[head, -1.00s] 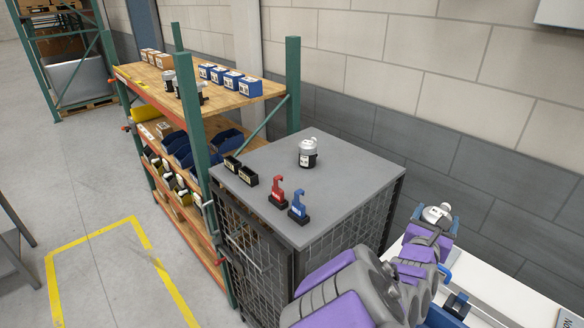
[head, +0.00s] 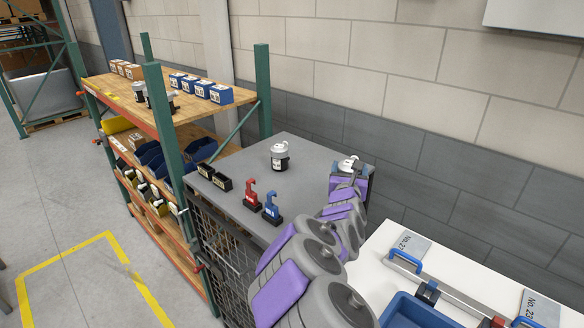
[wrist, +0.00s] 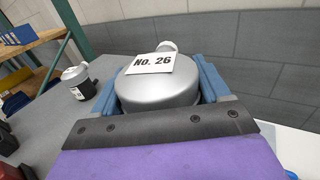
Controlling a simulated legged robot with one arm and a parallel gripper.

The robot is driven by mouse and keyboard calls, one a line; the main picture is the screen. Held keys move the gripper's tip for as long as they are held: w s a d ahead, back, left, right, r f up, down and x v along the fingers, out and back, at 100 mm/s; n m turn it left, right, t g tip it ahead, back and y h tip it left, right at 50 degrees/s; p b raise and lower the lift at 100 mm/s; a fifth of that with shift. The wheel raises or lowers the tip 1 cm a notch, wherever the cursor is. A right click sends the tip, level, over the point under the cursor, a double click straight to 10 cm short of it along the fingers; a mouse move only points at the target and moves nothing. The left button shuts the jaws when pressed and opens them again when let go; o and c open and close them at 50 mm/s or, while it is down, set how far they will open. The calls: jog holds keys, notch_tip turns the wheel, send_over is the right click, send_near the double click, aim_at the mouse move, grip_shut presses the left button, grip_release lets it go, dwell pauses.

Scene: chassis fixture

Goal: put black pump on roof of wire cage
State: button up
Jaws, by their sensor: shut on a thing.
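My gripper (head: 348,170) is shut on a pump (head: 348,162) near the right back corner of the wire cage. In the wrist view the held pump (wrist: 160,92) shows a silver top and a "No. 26" label between the blue fingers; its lower body is hidden. The wire cage's grey flat roof (head: 240,205) lies left of my gripper. I cannot tell whether the held pump touches the roof. Another pump (head: 280,157), silver above and black below, stands upright on the roof; it also shows in the wrist view (wrist: 78,82).
The roof's back middle looks clear. A shelf rack (head: 185,115) adjoins at left. A white table (head: 375,255) with a blue tray (head: 405,312) is at right.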

jog(key=w+d+f, duration=0.1)
jog(key=w+d, duration=0.1)
jog(key=w, duration=0.2)
jog(key=y+b, duration=0.1)
jog(key=b, duration=0.1)
send_over(319, 177)
notch_tip(319, 177, down, 4)
jog(key=shift+d+r+n, duration=0.1)
jog(key=shift+r+n, duration=0.05)
jog(key=shift+n, duration=0.25)
jog(key=shift+a+f+b, duration=0.2)
jog(key=shift+f+b, duration=0.2)
jog(key=shift+f, duration=1.3)
jog(key=shift+f, duration=0.1)
jog(key=o, duration=1.5)
jog(key=shift+d, duration=0.1)
